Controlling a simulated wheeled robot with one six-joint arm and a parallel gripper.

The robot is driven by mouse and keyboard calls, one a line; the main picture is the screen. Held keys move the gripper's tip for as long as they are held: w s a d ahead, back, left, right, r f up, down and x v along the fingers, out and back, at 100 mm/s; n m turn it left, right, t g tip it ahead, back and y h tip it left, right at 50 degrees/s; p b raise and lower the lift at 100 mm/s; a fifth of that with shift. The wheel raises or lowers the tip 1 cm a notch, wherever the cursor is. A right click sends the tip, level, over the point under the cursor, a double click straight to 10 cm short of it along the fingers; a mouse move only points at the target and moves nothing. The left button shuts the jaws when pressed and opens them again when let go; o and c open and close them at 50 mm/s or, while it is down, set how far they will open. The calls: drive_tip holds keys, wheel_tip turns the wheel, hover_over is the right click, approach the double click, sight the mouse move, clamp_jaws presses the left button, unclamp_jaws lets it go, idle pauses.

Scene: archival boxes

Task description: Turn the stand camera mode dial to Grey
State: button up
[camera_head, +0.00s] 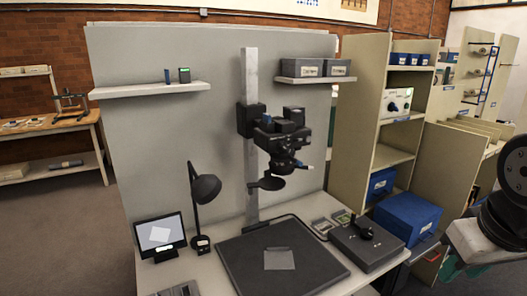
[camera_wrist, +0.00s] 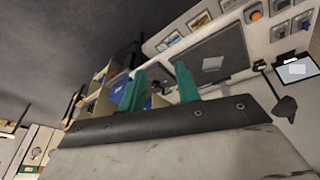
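The stand camera (camera_head: 284,135) is a dark body on a grey vertical column (camera_head: 251,120) behind the desk, with its lens part pointing down. Its mode dial is too small to make out, and I cannot read any setting. A small light-tipped piece sticks out at its right side. My gripper (camera_wrist: 161,68) is open and empty in the wrist view, its two green fingers apart above the desk. In the head view, part of it with a green finger (camera_head: 451,268) shows at the lower right, well away from the stand camera.
A dark baseboard (camera_head: 320,268) with a grey sheet (camera_head: 279,259) lies below the camera. A desk lamp (camera_head: 206,188) and a monitor (camera_head: 160,234) stand left. A grey box (camera_head: 367,246) and blue box (camera_head: 407,216) are at right. A shelf unit holds a knobbed white device (camera_head: 397,101).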

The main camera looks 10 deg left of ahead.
drive_tip(key=w+a+n+t, duration=0.3)
drive_tip(key=w+t, duration=0.1)
drive_tip(key=w, duration=0.8)
drive_tip(key=n+t+y, duration=0.7)
drive_tip(key=n+y, duration=0.3)
drive_tip(key=n, duration=0.2)
approach(285, 148)
drive_tip(key=w, duration=0.2)
drive_tip(key=x, duration=0.5)
drive_tip(key=a+x, duration=0.1)
drive_tip(key=x, duration=0.1)
drive_tip(key=shift+a, duration=0.1)
drive_tip(key=shift+s, duration=0.1)
drive_tip(key=c, duration=0.6)
